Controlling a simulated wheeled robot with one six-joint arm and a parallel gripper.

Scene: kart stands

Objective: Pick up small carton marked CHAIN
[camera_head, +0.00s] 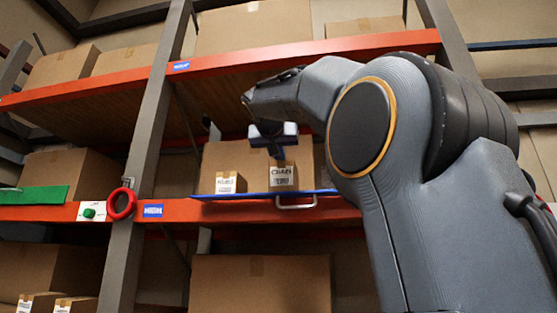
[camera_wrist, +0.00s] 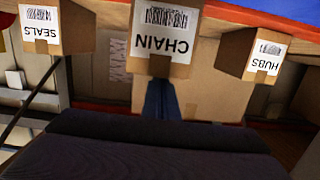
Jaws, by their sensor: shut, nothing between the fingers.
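The small carton marked CHAIN (camera_head: 283,176) stands on a blue tray (camera_head: 238,196) on the shelf, with its white label facing out. In the wrist view, which is upside down, the CHAIN carton (camera_wrist: 168,40) is at the top middle. My gripper (camera_head: 278,157) is just above the carton in the head view. Its fingers (camera_wrist: 163,86) are together and empty, with their tips at the carton's top edge in the wrist view. I cannot tell whether they touch it.
A carton marked HUBS (camera_head: 230,183) stands left of CHAIN; it also shows in the wrist view (camera_wrist: 254,54). A carton marked SEALS (camera_wrist: 57,27) is on the other side, hidden in the head view. A large box (camera_head: 237,156) stands behind. An orange shelf beam (camera_head: 300,52) runs above.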

